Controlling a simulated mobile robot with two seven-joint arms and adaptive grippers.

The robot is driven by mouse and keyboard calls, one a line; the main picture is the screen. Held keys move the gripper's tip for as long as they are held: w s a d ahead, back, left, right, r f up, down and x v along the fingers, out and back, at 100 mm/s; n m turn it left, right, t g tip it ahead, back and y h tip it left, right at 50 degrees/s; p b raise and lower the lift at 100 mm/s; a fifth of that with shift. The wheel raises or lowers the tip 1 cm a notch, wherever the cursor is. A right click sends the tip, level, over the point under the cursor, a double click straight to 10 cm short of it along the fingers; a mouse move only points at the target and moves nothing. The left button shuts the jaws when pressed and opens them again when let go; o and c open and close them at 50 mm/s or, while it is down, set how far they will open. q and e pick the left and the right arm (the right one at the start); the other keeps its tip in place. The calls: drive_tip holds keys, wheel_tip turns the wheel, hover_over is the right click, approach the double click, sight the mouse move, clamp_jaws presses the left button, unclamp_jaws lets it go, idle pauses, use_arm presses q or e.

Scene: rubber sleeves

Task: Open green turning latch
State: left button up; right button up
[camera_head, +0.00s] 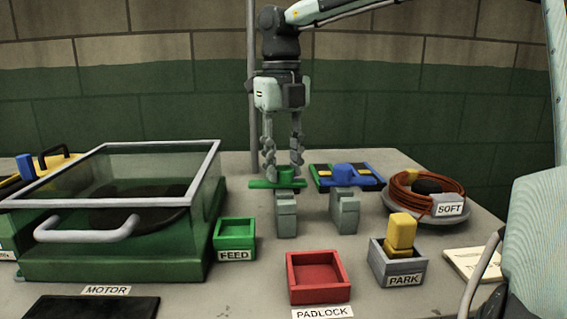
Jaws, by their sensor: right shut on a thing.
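The green turning latch (260,184) is a flat green bar with a raised green knob, lying roughly crosswise at the back middle of the table. My right gripper (283,173) points straight down from above, its two fingers on either side of the knob and shut on it. The fingertips partly hide the knob. A grey block (286,216) stands just in front of the latch. My left gripper is not in view.
A blue latch-like piece (344,171) and second grey block (345,216) are at the right. A glass-lidded green box (110,262) fills the left. Feed (234,241), padlock (318,293) and park (396,268) trays stand in front; a cable coil (398,197) lies right.

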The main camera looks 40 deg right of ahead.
sight(282, 169)
drive_tip(key=o, duration=1.2)
drive_tip(key=shift+c, duration=0.2)
wheel_tip(282, 169, up, 12)
drive_tip(key=shift+a, duration=0.15)
